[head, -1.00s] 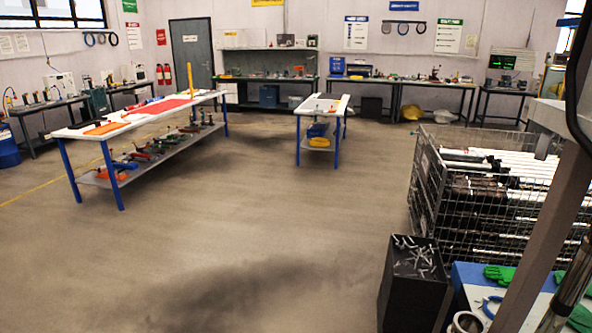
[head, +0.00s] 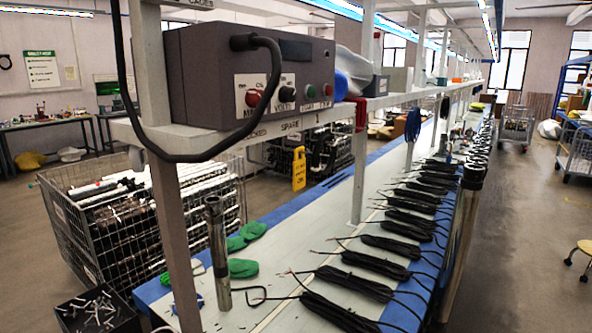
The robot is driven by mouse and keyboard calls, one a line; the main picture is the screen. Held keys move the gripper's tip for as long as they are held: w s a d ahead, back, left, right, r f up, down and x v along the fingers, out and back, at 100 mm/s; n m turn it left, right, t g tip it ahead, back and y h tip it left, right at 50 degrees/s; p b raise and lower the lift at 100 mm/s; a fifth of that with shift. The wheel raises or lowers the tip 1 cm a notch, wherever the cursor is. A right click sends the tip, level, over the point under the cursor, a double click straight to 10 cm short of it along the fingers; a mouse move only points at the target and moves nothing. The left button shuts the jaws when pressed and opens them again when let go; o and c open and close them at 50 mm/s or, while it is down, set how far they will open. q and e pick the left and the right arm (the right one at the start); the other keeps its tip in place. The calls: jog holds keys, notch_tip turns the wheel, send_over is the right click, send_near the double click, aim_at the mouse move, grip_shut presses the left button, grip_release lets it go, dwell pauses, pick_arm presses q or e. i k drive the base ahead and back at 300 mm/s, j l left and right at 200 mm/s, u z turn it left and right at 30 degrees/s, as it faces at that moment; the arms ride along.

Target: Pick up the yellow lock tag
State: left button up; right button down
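The yellow lock tag (head: 299,168) hangs upright below the edge of the shelf (head: 240,140), near the word "SPARE" on that edge. It has a hook-like top and dark print too small to read. Open space and a wire cage further back show behind it. Neither of my grippers is in the head view, so their state and distance from the tag do not show.
A grey control box (head: 250,75) with a thick black cable stands on the shelf. Below, the bench (head: 265,270) carries coiled black cables (head: 340,310), green gloves (head: 240,268) and an upright metal tube (head: 218,255). Another metal tube (head: 466,220) leans at its right edge. Posts rise from the bench.

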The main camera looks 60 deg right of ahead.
aim_at(298, 165)
jog(key=z, duration=2.1)
jog(key=i+l+u, duration=0.1)
jog(key=l+u, duration=0.15)
jog(key=l, duration=0.15)
jog(key=l+u, duration=0.3)
jog(key=i+l, duration=0.05)
jog(key=l, duration=0.05)
